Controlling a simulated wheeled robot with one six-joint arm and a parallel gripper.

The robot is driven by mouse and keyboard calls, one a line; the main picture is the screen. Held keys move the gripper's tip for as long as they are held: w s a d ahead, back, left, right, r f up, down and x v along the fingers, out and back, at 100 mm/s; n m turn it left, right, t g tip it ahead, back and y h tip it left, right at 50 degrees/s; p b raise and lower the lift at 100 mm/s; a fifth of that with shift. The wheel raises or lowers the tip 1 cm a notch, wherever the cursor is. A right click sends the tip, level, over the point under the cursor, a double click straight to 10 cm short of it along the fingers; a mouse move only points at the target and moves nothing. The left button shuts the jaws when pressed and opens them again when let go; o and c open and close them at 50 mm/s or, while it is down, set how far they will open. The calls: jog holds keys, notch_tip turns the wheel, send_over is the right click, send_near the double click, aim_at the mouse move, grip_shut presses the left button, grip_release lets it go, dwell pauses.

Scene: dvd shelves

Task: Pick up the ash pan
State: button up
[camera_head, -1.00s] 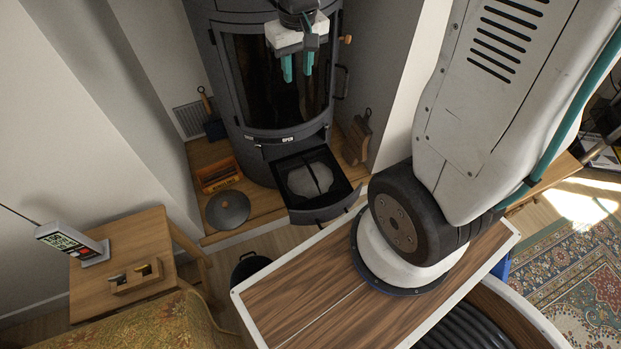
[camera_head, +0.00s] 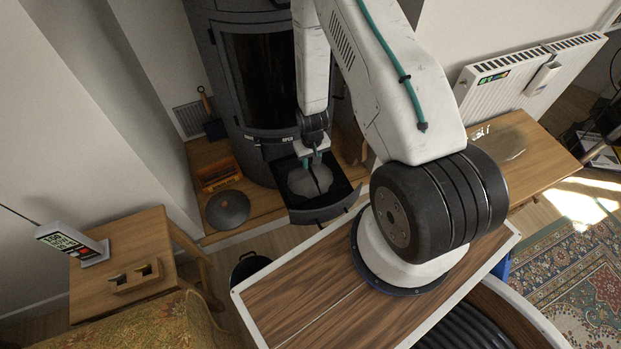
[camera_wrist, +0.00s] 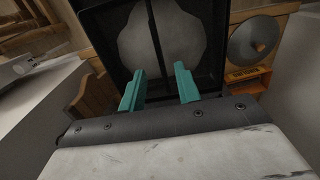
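The ash pan (camera_head: 341,204) is a dark, square drawer-like tray pulled out at the base of the black stove. A grey, roundish heap of ash (camera_head: 309,182) lies in it. In the wrist view the pan (camera_wrist: 202,75) fills the top middle, with a dark bar running across the grey heap. My gripper (camera_head: 311,160) is above the back part of the pan, pointing down. Its two teal fingers (camera_wrist: 160,88) are apart with nothing between them. I cannot tell how far above the pan the fingertips are.
The black stove (camera_head: 262,80) stands behind the pan. A round grey lid (camera_head: 228,209) and an orange box (camera_head: 217,174) sit left of it on the wooden hearth. A small wooden table (camera_head: 130,255) is front left. A black bucket (camera_head: 248,267) stands in front.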

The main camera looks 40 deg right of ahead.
aim_at(311, 172)
jog(key=f, duration=0.8)
jog(key=shift+w+f, duration=0.1)
jog(key=shift+w, duration=0.2)
grip_shut()
